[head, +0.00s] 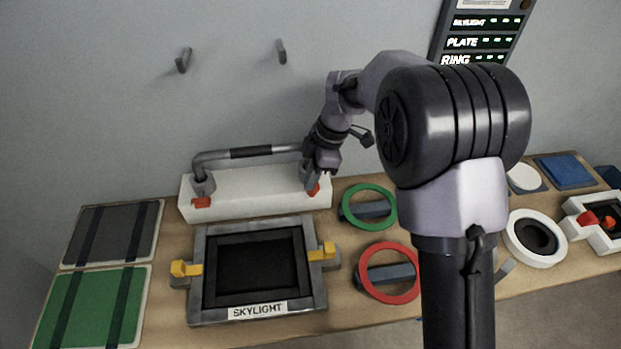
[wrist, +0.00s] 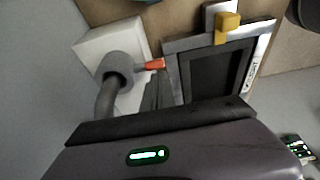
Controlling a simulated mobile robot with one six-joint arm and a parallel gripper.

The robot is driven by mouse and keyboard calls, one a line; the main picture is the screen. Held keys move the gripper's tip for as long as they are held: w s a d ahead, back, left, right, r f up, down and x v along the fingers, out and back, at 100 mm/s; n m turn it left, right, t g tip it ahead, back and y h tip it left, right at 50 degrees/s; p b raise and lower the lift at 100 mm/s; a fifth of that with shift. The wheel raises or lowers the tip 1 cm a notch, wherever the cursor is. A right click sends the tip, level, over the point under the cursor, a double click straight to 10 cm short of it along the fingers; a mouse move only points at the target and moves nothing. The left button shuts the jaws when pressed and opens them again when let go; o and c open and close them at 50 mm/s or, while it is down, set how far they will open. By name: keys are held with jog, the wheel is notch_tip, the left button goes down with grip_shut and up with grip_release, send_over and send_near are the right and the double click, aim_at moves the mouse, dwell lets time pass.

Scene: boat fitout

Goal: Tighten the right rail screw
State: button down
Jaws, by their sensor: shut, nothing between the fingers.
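The grey handrail (head: 250,152) stands on a white block (head: 255,190) at the back of the bench. Its right foot carries the orange-red right rail screw (head: 314,189), mostly hidden by my gripper in the head view. In the wrist view the right rail screw (wrist: 153,64) sticks out sideways from the grey foot (wrist: 115,67). The left rail screw (head: 201,202) shows at the left foot. My gripper (head: 318,178) points down at the right foot, its fingers shut and empty. In the wrist view the fingers (wrist: 163,92) are close to the screw; I cannot tell whether they touch it.
The skylight frame (head: 205,275) with yellow latches lies in front of the block. A green ring (head: 384,191) and a red ring (head: 412,292) lie to the right. Dark and green panels (head: 92,305) lie at left. Two hooks (head: 183,60) stick out from the wall.

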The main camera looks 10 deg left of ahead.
aim_at(319, 186)
jog(key=shift+w+d+g+y, duration=0.25)
jog(key=shift+d+y, duration=0.25)
jog(key=shift+y, duration=0.6)
jog(key=shift+d+f+y, duration=0.1)
jog(key=shift+d+y, duration=0.1)
jog(key=shift+y, duration=0.1)
jog(key=shift+w+d+f+b, duration=0.15)
jog(key=shift+d+b, duration=0.1)
jog(key=shift+d, duration=0.15)
jog(key=shift+w+d+f+b, duration=0.1)
jog(key=shift+d+f+b, duration=0.1)
jog(key=shift+d, duration=0.15)
jog(key=shift+d+f, duration=0.15)
jog(key=shift+d, duration=0.15)
jog(key=shift+d+f, duration=0.2)
jog(key=shift+d+f+g, duration=0.15)
jog(key=shift+g, duration=0.1)
